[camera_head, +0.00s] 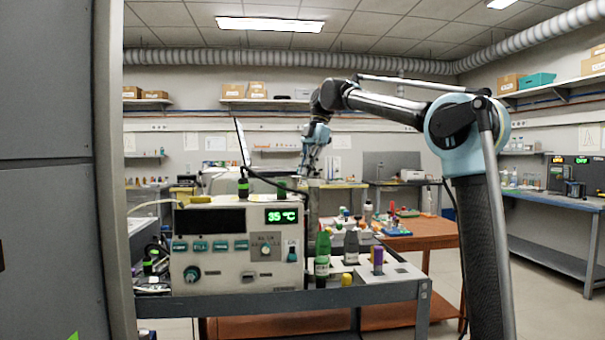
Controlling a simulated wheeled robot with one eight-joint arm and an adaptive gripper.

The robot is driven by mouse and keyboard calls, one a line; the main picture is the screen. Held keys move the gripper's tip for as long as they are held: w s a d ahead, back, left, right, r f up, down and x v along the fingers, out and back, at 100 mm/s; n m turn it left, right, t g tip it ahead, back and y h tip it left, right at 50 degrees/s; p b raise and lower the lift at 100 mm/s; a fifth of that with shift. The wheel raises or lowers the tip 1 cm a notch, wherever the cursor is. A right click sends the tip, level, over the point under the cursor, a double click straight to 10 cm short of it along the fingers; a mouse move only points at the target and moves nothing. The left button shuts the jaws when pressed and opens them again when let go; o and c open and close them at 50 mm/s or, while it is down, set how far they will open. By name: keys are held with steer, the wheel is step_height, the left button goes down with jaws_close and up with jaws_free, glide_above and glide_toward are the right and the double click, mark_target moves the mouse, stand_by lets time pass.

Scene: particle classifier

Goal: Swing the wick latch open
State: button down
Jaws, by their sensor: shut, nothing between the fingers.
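The white particle classifier (240,262) stands on the grey cart, with a green "35 °C" display, teal buttons and knobs on its front. I cannot make out the wick latch for certain at this size. A dark fitting with a green band (243,188) and a green cap (282,188) stand on top of the unit. My gripper (309,174) hangs pointing down behind and above the classifier's right end, near an upright grey post (314,205). Its fingers look close together and hold nothing. I cannot tell whether it touches the post.
A green bottle (322,256), a dark bottle (350,247) and a purple-capped vial (378,261) stand right of the unit on the cart (375,295). A brown table (425,232) with small colourful items is behind. A dark cable loops over the unit's top. A grey panel fills the left.

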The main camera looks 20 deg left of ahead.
steer(key=s, duration=0.2)
steer(key=s+a, duration=0.1)
steer(key=s, duration=0.1)
steer(key=a+v, duration=0.1)
steer(key=v, duration=0.8)
steer(key=shift+w+d+r, duration=0.2)
steer(key=shift+w+r, duration=0.2)
steer(key=shift+w, duration=0.1)
